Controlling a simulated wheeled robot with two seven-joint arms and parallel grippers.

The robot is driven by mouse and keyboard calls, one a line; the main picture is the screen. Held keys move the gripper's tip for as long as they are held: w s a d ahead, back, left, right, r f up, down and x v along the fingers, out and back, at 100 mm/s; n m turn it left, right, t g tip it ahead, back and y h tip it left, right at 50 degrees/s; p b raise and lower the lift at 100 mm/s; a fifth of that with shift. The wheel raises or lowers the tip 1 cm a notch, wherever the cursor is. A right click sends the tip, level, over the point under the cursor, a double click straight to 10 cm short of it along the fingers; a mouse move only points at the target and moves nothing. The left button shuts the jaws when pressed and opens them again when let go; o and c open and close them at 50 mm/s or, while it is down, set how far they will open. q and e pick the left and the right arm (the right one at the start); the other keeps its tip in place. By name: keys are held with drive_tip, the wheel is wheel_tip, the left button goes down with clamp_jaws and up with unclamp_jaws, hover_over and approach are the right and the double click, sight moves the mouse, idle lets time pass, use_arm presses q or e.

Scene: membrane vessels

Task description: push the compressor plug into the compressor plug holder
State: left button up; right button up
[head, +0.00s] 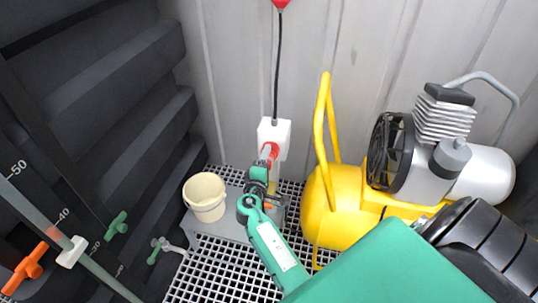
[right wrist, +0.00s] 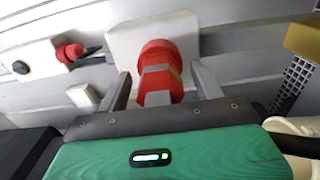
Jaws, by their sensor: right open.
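The red compressor plug (head: 270,151) is at the front of the white holder box (head: 280,136) on the wall. In the right wrist view the red plug (right wrist: 160,70), with a pale band, stands in front of the white holder plate (right wrist: 125,40). How deep it sits cannot be told. My right gripper (head: 266,156) is open at the plug. Its two grey fingers (right wrist: 163,85) stand on either side of the plug, with small gaps visible. My left gripper is not in view.
A black cable (head: 278,65) runs up from the box to a red fitting (head: 281,4). A yellow compressor (head: 335,205) with a yellow handle stands close on the right. A cream bucket (head: 205,197) stands left on a grey step above the grating (head: 225,262).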

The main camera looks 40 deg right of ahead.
drive_tip(key=c, duration=1.3)
drive_tip(key=shift+s+a+f, duration=0.1)
drive_tip(key=shift+a, duration=0.05)
drive_tip(key=shift+s+a, duration=0.3)
drive_tip(key=shift+a, duration=0.05)
drive_tip(key=shift+v, duration=2.4)
